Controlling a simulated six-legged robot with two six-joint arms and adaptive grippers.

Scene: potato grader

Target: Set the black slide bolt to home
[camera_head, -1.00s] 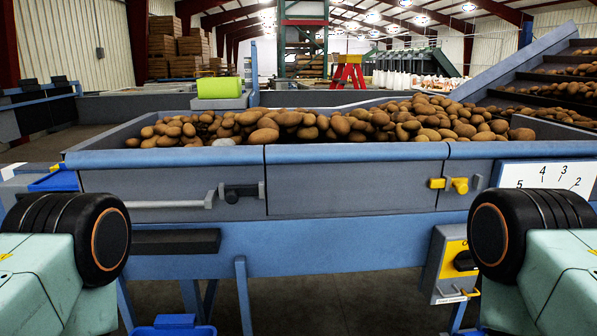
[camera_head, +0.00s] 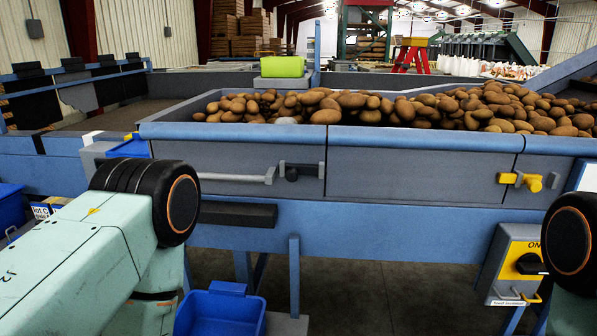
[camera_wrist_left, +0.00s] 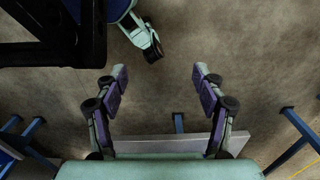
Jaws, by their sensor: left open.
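The black slide bolt (camera_head: 291,172) sits on the grey front panel (camera_head: 240,170) of the potato bin, left of the panel seam, with its dark round knob standing out. A light grey rod (camera_head: 232,177) and a grey block lie just left of it. My left gripper (camera_wrist_left: 160,73) is open and empty in the left wrist view, its two fingers pointing over the concrete floor. The bolt cannot be made out in that view. In the head view only my arm links show at the lower left and right edge; neither gripper's fingers are visible there.
A yellow bolt (camera_head: 529,181) is on the panel at right, above a yellow switch box (camera_head: 514,264). A black ledge (camera_head: 237,214) juts below the black bolt. A blue bin (camera_head: 219,312) stands on the floor. Potatoes (camera_head: 330,105) fill the bin above.

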